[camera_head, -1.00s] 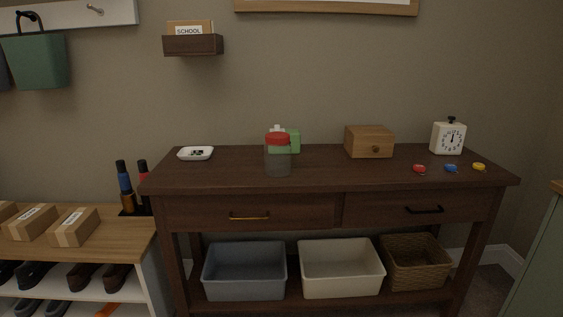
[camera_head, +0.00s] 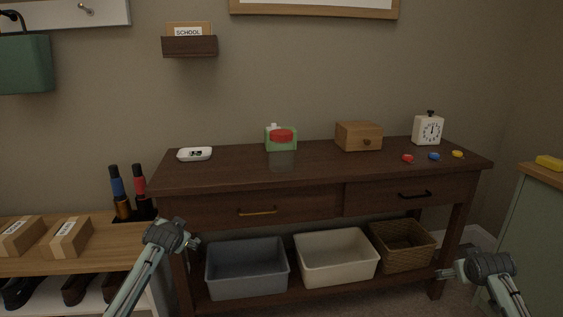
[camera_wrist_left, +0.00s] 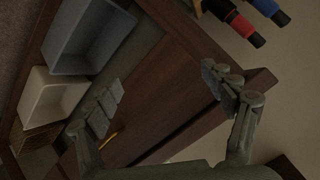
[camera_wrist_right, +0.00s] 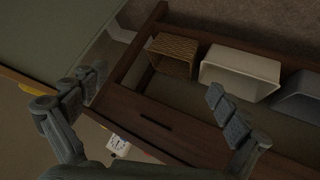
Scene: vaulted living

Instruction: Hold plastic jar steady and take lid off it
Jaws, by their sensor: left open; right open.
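The plastic jar (camera_head: 282,159) stands upright on the dark wooden console table (camera_head: 225,174), left of its middle. Its clear body is hard to make out against the wood. Its red lid (camera_head: 281,135) sits on top. My left gripper (camera_head: 196,240) is open and empty, low in front of the table's left end; its spread fingers show in the left wrist view (camera_wrist_left: 165,95). My right gripper (camera_head: 440,274) is open and empty, low near the table's right end; its fingers show in the right wrist view (camera_wrist_right: 155,85). Both are well apart from the jar.
A green and white item (camera_head: 291,142) stands close behind the jar. A white dish (camera_head: 195,154) lies to its left; a wooden box (camera_head: 359,136) and a clock (camera_head: 428,129) stand to its right. Bins and a basket fill the lower shelf. The tabletop in front of the jar is clear.

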